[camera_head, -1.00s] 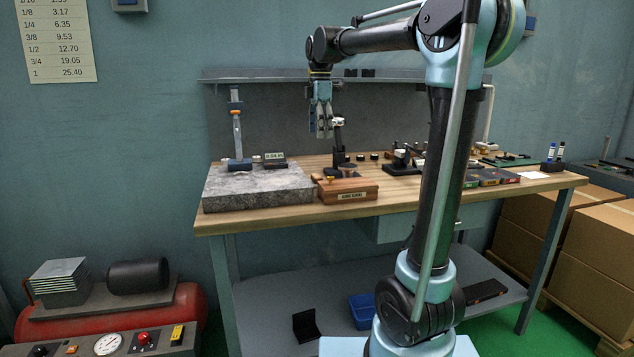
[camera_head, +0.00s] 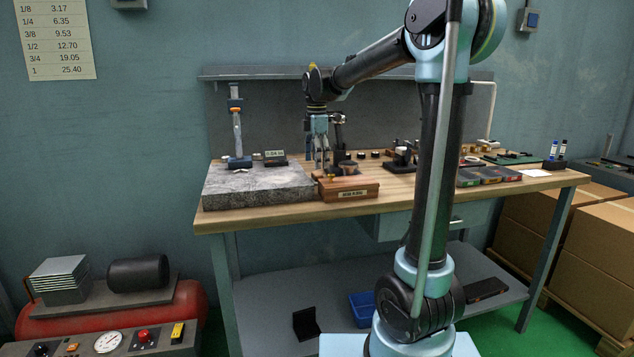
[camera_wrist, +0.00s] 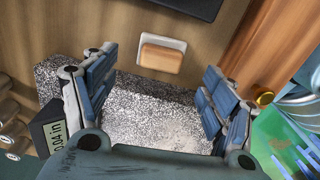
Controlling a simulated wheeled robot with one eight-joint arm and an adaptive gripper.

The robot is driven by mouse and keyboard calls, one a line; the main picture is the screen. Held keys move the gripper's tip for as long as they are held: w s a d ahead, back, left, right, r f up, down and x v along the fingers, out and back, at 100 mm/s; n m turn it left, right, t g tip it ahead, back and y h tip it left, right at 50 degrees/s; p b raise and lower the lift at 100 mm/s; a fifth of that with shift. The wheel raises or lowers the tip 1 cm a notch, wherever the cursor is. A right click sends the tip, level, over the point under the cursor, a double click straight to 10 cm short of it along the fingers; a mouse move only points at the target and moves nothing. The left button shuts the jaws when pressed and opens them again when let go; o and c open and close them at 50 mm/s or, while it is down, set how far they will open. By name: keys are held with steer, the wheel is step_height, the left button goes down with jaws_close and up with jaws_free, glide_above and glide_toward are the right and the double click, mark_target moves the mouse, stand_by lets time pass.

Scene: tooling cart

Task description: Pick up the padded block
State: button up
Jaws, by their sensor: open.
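A small block with a rounded tan pad on a white base, apparently the padded block (camera_wrist: 162,56), lies on the wooden bench top in the wrist view, just past the edge of the grey granite slab (camera_wrist: 155,118). My gripper (camera_wrist: 153,88) is open and empty, its blue-grey fingers spread to either side of the slab. The block shows beyond the fingers, between their lines, and apart from them. In the head view my gripper (camera_head: 319,163) points down above the bench near the slab's right end. I cannot make out the block there.
A wooden box with a brass knob (camera_head: 348,189) stands close to my gripper. A digital gauge (camera_head: 275,157) and a tall stand (camera_head: 237,135) are on the slab (camera_head: 255,188). A black stand (camera_head: 340,145) is just behind my gripper. Bins (camera_head: 490,176) are at the right.

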mark_target(317, 173)
steer(key=shift+d+f, duration=0.1)
steer(key=shift+f, duration=2.7)
steer(key=c, duration=1.1)
